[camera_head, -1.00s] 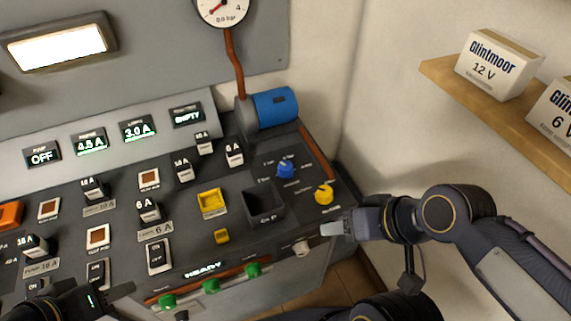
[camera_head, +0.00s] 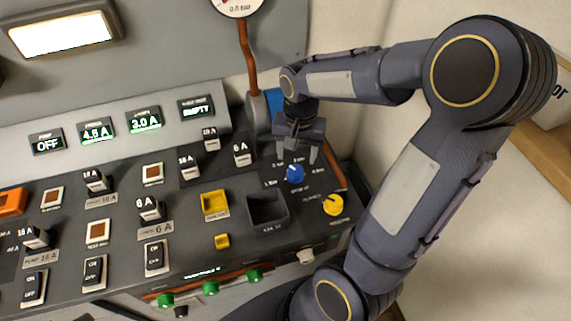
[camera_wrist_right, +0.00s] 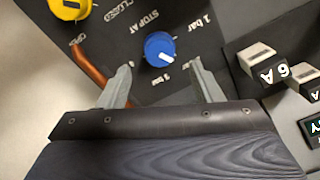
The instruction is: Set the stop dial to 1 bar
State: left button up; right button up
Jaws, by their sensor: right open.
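The stop dial is a blue round knob (camera_head: 293,174) with a white pointer mark, on the right part of the dark sloping panel. In the right wrist view the knob (camera_wrist_right: 160,47) sits just beyond and between the fingertips, its mark pointing to the lower right. "STOP AT" and "1 bar" labels are printed around it; another label below is partly hidden. My right gripper (camera_head: 297,154) is open, its fingers apart on either side of the dial, not visibly touching it. A dark slim piece at the bottom left edge may be my left gripper; its jaws cannot be made out.
A yellow knob (camera_head: 333,204) is close to the blue dial, at lower right. A black open bin (camera_head: 267,208) and a yellow square part (camera_head: 214,203) lie to the left. A blue cylinder (camera_head: 276,108) stands behind my right gripper. Several switches fill the panel's left.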

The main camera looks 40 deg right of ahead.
aim_at(296, 170)
notch_tip(296, 170, down, 6)
jog(key=shift+f, duration=0.25)
jog(key=c, duration=1)
